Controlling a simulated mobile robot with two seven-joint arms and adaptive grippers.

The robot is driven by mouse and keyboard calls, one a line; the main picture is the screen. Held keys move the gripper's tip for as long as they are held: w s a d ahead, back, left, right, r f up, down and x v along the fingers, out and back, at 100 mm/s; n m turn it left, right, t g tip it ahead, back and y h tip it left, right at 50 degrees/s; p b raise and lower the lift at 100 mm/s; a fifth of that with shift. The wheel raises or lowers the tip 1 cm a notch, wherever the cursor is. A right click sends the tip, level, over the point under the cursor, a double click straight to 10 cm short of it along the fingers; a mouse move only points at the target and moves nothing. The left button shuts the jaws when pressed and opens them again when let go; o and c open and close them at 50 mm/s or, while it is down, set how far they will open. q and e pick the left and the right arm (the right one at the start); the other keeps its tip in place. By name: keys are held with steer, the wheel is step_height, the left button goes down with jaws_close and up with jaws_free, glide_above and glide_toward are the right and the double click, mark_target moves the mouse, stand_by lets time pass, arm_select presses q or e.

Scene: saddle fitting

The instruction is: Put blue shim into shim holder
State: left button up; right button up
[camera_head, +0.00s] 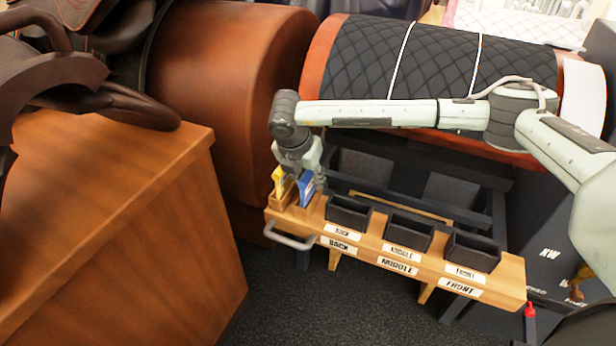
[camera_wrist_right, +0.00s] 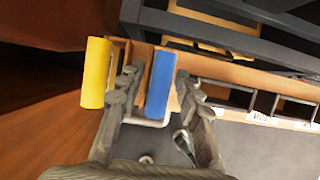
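The blue shim (camera_head: 306,188) stands upright at the left end of the wooden rack (camera_head: 490,290), in or at a small wooden slot block. It also shows in the right wrist view (camera_wrist_right: 160,85). My right gripper (camera_head: 308,172) is above it, pointing down. In the wrist view its open fingers (camera_wrist_right: 158,85) lie on either side of the blue shim, with visible gaps. The yellow shim (camera_head: 278,181) stands just left of the blue one, outside the fingers. Three black bins (camera_head: 410,232) sit along the rack, above labels BACK, MIDDLE and FRONT; they look empty. My left gripper is out of view.
A wooden cabinet (camera_head: 120,230) with brown leather saddle parts (camera_head: 60,80) stands at left. A brown barrel form (camera_head: 215,90) and a black quilted pad (camera_head: 440,65) are behind. A metal handle (camera_head: 290,240) sticks out at the rack's left end.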

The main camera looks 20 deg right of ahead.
steer(key=shift+r, duration=0.1)
steer(key=v, duration=1.1)
steer(key=shift+r, duration=0.4)
steer(key=shift+s, duration=0.1)
